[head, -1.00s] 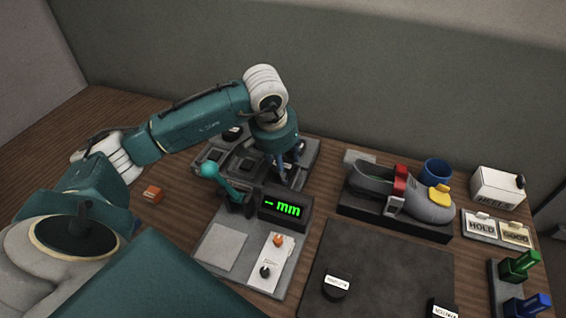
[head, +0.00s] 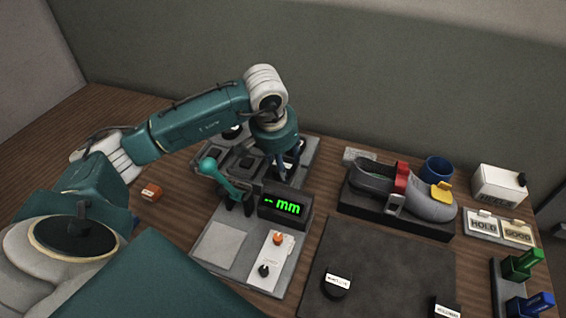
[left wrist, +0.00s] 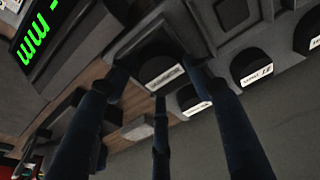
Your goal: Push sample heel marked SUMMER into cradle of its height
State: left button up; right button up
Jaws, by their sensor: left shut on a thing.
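My left gripper (head: 280,170) points down over the grey cradle block (head: 312,148) behind the display. In the left wrist view, its dark fingers (left wrist: 165,95) are closed around a black heel (left wrist: 158,56) with a white label, at a square cradle. The label is too blurred to read, and I cannot tell how deep the heel sits. Other black labelled heels (left wrist: 252,68) stand in a row beside it. Two more black heels lie on the dark mat, one at its left (head: 336,287) and one at its front edge (head: 444,309). My right gripper is not in view.
A display (head: 286,207) reads "-- mm" in green, beside a teal-handled lever (head: 222,178). A grey shoe (head: 432,207) in a stand, a blue cup (head: 437,170) and a white box (head: 500,186) stand right. The mat's middle (head: 385,265) is clear.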

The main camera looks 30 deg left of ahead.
pick_arm(q)
jog(key=shift+s+d+f+b, duration=0.1)
jog(key=shift+s+f+b, duration=0.25)
jog(key=shift+f, duration=0.1)
dwell(1.0)
jog(key=o, duration=1.3)
jog(key=shift+o, duration=0.4)
jog(key=shift+w, duration=0.15)
jog(key=shift+r, duration=0.15)
jog(key=o, duration=0.5)
jog(key=shift+o, duration=0.2)
jog(key=shift+w, duration=0.1)
jog(key=shift+r, duration=0.1)
jog(key=shift+r+p, duration=1.95)
jog(key=shift+r, duration=1.6)
